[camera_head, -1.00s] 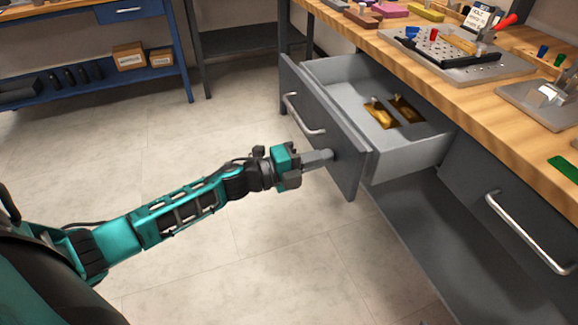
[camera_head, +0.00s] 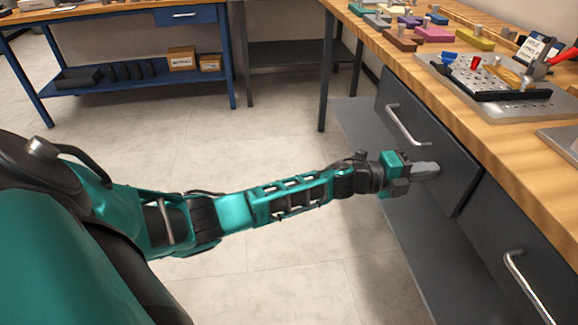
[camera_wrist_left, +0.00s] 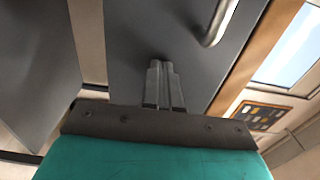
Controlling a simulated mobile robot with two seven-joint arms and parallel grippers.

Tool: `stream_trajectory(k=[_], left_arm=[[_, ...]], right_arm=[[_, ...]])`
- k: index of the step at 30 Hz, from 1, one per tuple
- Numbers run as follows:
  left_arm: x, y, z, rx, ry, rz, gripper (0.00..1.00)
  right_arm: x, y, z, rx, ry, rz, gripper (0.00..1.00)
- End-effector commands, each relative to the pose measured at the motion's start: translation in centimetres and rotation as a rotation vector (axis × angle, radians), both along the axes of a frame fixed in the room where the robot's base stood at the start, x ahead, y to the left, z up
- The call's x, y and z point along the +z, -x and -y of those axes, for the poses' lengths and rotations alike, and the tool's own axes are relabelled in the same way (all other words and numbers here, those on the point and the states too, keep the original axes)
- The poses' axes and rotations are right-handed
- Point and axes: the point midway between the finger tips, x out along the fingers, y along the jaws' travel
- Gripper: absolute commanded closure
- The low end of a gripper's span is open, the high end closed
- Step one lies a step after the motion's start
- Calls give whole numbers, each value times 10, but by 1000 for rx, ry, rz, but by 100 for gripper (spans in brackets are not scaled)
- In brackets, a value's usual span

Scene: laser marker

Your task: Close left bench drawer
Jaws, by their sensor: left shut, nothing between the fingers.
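The left bench drawer (camera_head: 428,135) has a dark grey front and a silver bar handle (camera_head: 407,125). Its front now sits in under the wooden bench top, and the inside of the drawer is out of sight. My left gripper (camera_head: 432,169) is shut and empty, with its fingertips at the drawer front, below and to the right of the handle. In the left wrist view the shut fingers (camera_wrist_left: 160,70) point at the grey front (camera_wrist_left: 140,35), with the handle (camera_wrist_left: 218,22) to their upper right. My right gripper is not in view.
A second drawer (camera_head: 525,250) with a silver handle is to the right. The bench top (camera_head: 440,85) carries colored blocks and a perforated metal plate (camera_head: 500,90). A grey lower shelf (camera_head: 430,250) lies below. A blue bench (camera_head: 130,75) stands at the back left. The floor between is clear.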

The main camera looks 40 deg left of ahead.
Motion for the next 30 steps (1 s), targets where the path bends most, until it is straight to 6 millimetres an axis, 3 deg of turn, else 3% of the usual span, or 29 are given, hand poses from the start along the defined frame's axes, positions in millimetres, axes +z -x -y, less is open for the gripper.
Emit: stream_trajectory(k=[12,30], left_arm=[[1,-17,15,1,1,2,100],[4,-16,7,1,2,4,100]], right_arm=[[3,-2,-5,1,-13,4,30],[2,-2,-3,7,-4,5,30]])
